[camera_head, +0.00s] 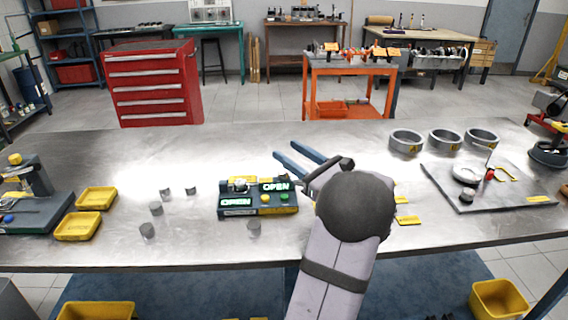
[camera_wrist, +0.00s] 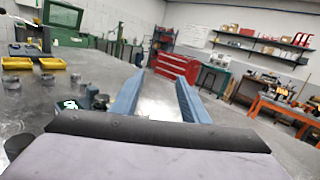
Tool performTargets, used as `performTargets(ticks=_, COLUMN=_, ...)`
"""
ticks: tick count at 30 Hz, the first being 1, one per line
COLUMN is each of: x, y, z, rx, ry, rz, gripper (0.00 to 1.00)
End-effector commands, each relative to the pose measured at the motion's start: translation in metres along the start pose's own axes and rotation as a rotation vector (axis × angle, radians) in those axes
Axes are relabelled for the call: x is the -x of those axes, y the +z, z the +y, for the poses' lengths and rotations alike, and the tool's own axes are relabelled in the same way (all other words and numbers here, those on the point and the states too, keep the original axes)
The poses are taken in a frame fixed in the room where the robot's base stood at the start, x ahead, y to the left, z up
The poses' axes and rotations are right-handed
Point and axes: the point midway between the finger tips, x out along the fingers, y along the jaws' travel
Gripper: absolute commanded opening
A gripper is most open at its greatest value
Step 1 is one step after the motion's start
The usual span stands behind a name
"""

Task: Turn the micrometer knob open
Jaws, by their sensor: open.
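The micrometer unit (camera_head: 257,211) is a dark, boxy device with yellow parts on the middle of the metal table. Two lit green displays on it read OPEN. A small silver part (camera_head: 240,184) sits on its top; I cannot tell whether this is the knob. My gripper (camera_head: 285,149) has two long blue fingers spread apart with nothing between them. It is above the table, behind and right of the unit in the head view, not touching it. In the wrist view the fingers (camera_wrist: 161,76) point past the unit, which shows partly at the lower left (camera_wrist: 92,97).
Several small grey cylinders (camera_head: 156,208) stand left of the unit. Yellow trays (camera_head: 96,197) lie farther left. Three grey rings (camera_head: 445,140) stand at the back right, near a grey board (camera_head: 490,188) with parts. The back middle of the table (camera_head: 240,150) is clear.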

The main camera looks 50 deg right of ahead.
Motion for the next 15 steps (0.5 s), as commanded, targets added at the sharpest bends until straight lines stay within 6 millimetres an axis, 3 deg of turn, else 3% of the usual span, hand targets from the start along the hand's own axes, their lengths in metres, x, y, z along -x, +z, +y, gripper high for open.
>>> performTargets(ticks=6, x=0.03, y=-0.024, z=-0.009, rx=-0.057, ry=0.235, rz=0.041, gripper=0.41)
performTargets(ticks=15, x=0.062, y=-0.05, z=-0.006, rx=-0.115, ry=0.377, rz=0.091, gripper=0.41)
